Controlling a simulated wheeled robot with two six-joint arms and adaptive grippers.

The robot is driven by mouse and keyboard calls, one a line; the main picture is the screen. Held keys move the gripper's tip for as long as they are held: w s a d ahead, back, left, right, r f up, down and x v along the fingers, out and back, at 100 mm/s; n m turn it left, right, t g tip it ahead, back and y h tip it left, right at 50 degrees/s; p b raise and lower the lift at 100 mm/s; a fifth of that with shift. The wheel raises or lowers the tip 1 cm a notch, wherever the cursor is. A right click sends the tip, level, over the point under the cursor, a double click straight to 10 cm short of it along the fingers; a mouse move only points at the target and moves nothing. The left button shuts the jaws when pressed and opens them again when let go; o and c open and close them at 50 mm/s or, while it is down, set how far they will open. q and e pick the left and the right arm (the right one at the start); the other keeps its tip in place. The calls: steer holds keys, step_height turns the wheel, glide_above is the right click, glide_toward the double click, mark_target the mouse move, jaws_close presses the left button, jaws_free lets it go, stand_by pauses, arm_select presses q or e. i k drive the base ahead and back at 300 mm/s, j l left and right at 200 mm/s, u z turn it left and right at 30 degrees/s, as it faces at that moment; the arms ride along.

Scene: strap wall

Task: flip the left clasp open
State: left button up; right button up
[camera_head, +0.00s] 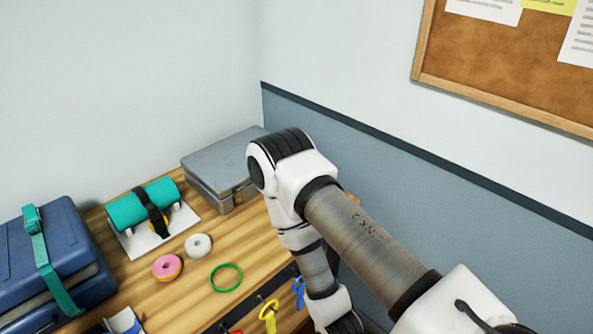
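A grey metal box (222,162) with a shut lid stands at the back of the wooden table. A small clasp (238,194) shows on its front; my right arm covers the box's right end, so any other clasp there is hidden. A blue case (55,245) stands at the left with a teal strap (43,262) over its lid and a buckle (32,220) on top. I cannot tell from this view whether the clasp is open or shut. My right arm reaches in from the right and bends down past the table's edge. Neither gripper shows.
On the wooden table (195,280) are a teal roll (130,208) under a black strap, a pink tape roll (167,267), a white ring (198,245) and a green ring (226,277). Yellow (268,315) and blue (299,290) items hang at the front edge. A wall stands behind.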

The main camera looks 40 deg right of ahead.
mark_target(238, 194)
steer(key=l+z, duration=0.1)
steer(key=z, duration=0.65)
